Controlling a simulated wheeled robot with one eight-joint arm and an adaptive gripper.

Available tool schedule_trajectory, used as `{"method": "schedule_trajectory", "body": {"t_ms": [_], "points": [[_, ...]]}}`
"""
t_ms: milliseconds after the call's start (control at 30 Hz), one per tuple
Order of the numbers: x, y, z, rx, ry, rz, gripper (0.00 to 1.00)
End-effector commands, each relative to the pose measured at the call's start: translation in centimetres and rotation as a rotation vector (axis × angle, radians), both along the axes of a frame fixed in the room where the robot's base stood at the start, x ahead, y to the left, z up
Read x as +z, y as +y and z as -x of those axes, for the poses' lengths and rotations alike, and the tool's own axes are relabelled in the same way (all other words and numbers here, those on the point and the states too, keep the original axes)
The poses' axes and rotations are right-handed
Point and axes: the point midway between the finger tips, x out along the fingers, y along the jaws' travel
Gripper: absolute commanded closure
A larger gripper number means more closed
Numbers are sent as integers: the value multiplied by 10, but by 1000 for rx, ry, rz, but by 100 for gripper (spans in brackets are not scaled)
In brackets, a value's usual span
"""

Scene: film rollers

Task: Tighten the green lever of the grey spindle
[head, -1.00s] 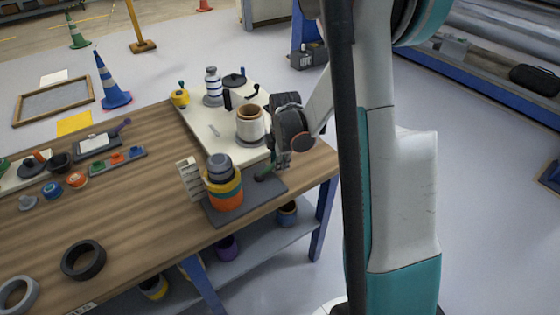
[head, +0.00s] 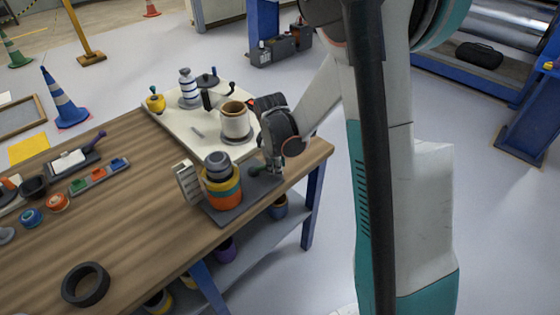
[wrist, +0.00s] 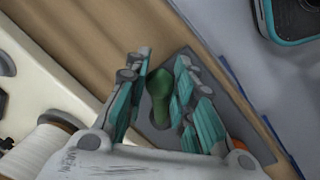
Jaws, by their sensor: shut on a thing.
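The green lever (wrist: 160,92) lies between the two teal-padded fingers of my gripper (wrist: 164,70) in the wrist view, with its rounded end toward the fingertips. My gripper is shut on it. In the head view the lever (head: 256,171) shows low over a dark grey plate (head: 240,198), just left of my gripper (head: 270,165). The grey spindle (head: 217,160) stands upright on this plate, with yellow, teal and orange rings around it.
A pale board (head: 180,118) behind holds a cream roll (head: 235,120), a striped spindle (head: 187,88) and a yellow pot (head: 155,102). A white slotted block (head: 187,183) stands left of the spindle. A black ring (head: 86,284) lies at the front left. The wooden table's middle is bare.

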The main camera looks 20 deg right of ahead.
Motion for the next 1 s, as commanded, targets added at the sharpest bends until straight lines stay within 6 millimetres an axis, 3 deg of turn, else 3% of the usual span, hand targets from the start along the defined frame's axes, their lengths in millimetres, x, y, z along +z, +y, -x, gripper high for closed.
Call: {"method": "schedule_trajectory", "body": {"t_ms": [500, 1000], "points": [[1, 14, 16, -325, -6, -1, 100], [1, 17, 18, -380, -8, -2, 100]]}}
